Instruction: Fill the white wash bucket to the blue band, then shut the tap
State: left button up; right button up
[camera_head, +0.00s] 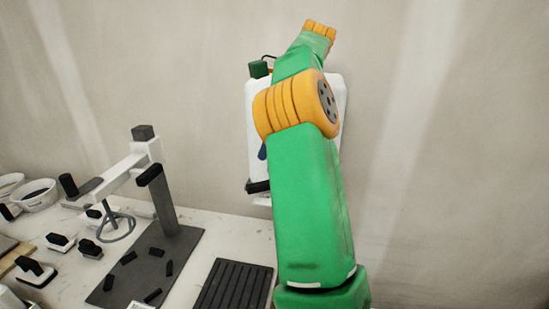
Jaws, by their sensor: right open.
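A white tank-like container (338,97) is at the back wall, mostly covered by my right arm (308,205). A dark green block (259,69) shows at its upper left, and a small dark blue part (262,152) at its left edge. A black ledge (258,187) shows at its lower left. I cannot make out the tap or a bucket with a blue band; the arm hides much of that area. My right arm rises from the bottom in front of the container. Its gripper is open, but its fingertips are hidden. My left gripper is not in view.
A grey post stand (167,200) with a white crossbar stands on a dark mat (190,248). A black ribbed tray (233,287) lies right of it. Two white bowls (38,195) and several black-and-white blocks (60,242) are on the left. Bare worktop shows behind the tray.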

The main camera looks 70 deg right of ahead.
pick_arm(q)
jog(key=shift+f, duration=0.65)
pick_arm(e)
jog(key=s+a+r, duration=0.3)
jog(key=a, duration=0.3)
jog(key=shift+s, duration=0.25)
jog(key=shift+f, duration=0.1)
